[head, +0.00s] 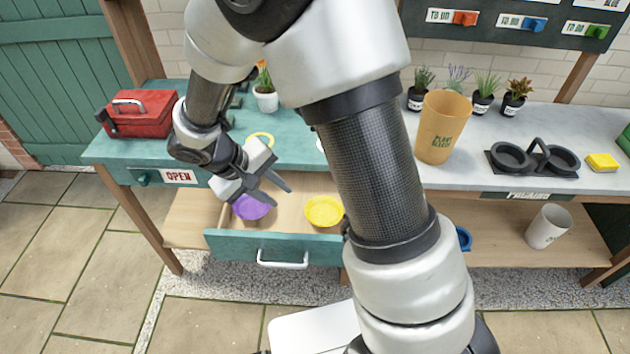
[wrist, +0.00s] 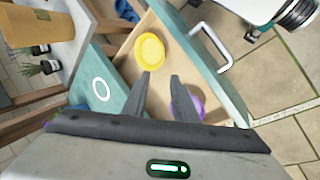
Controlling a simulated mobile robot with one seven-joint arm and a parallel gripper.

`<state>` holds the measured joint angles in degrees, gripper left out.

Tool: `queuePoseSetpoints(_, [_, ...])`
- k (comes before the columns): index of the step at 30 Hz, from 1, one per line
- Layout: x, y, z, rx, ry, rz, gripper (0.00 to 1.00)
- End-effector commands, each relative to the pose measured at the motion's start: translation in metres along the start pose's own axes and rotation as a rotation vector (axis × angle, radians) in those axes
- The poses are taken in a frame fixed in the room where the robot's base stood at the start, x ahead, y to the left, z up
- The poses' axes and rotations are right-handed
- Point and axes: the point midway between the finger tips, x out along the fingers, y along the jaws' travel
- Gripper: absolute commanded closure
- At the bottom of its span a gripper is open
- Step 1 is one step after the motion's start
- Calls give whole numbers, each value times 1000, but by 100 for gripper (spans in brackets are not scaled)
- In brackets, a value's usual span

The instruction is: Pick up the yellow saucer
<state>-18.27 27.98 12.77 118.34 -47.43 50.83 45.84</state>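The yellow saucer (head: 324,211) lies in the open drawer, right of a purple saucer (head: 251,207). In the wrist view the yellow saucer (wrist: 150,50) shows whole, beyond my fingertips. My gripper (head: 283,194) is above the drawer, nearer the purple saucer, with its fingers apart and nothing between them. In the wrist view the gripper (wrist: 160,76) is open, and one finger partly covers the purple saucer (wrist: 190,103).
The drawer's front (head: 235,246) with its white handle (head: 283,262) is pulled out below the green bench top. A red toolbox (head: 142,113) stands at the left. An orange pot (head: 442,127) and a black pot holder (head: 533,158) stand on the grey top.

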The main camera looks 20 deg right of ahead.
Motion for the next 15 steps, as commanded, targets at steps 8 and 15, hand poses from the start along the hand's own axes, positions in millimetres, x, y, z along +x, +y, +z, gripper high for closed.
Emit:
queuePoseSetpoints(8, [49,-2,1,-4,-6,1,74])
queuePoseSetpoints(15, [99,-2,1,-3,-5,1,74])
